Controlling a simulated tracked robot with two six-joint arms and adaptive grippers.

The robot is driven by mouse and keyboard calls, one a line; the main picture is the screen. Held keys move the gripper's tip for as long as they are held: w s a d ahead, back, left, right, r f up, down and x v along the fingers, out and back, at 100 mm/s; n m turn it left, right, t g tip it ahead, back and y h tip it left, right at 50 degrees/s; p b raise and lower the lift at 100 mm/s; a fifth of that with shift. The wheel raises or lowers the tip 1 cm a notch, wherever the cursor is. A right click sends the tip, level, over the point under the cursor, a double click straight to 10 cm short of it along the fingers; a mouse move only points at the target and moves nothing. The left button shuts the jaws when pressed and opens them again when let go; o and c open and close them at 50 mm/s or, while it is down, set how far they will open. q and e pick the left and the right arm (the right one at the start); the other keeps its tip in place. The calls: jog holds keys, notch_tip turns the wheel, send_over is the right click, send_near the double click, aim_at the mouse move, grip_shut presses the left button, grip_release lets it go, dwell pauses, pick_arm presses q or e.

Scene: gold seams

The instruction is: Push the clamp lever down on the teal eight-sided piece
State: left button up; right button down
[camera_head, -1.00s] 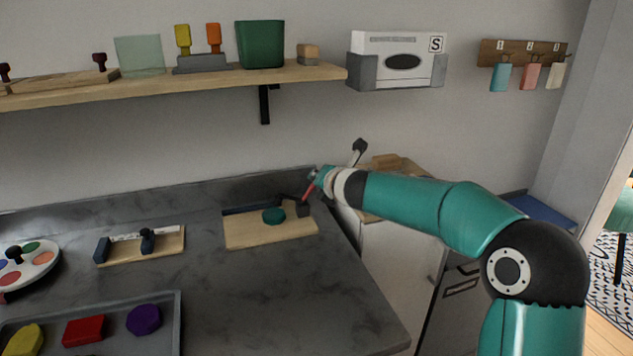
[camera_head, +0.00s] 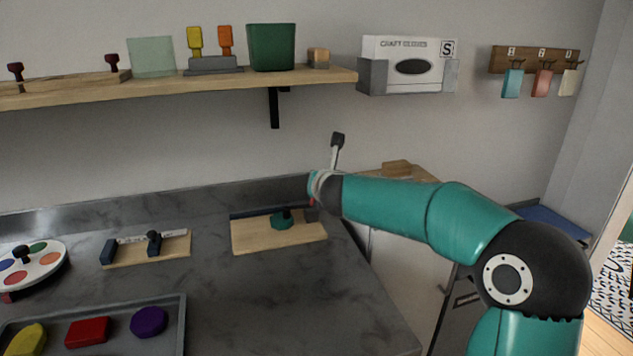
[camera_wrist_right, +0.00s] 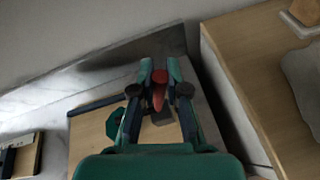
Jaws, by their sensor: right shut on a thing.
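The teal eight-sided piece (camera_head: 282,222) lies on a light wooden board (camera_head: 255,239) near the counter's back right. It shows partly in the right wrist view (camera_wrist_right: 115,124), left of my fingers. A dark clamp part (camera_head: 288,212) stands over the piece; I cannot tell whether it presses on it. My right gripper (camera_head: 313,193) is at the board's back right corner, mostly hidden by its own arm in the head view. In the wrist view it (camera_wrist_right: 159,76) is shut on the red clamp lever (camera_wrist_right: 158,92). My left gripper is not in view.
Left of the board is another wooden fixture (camera_head: 172,252) with dark blocks. A grey tray (camera_head: 183,318) holds coloured pieces at the front left. A round colour palette (camera_head: 50,262) is at the far left. The counter's right edge is close to the board.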

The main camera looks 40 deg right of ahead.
jog(key=shift+w+a+f, duration=0.1)
jog(key=shift+a+f, duration=0.1)
jog(key=shift+a, duration=0.05)
jog(key=c, duration=1.2)
grip_release()
jog(key=shift+a+r, duration=0.15)
jog(key=shift+r, duration=0.05)
jog(key=shift+r, duration=0.1)
jog(key=v, duration=1.2)
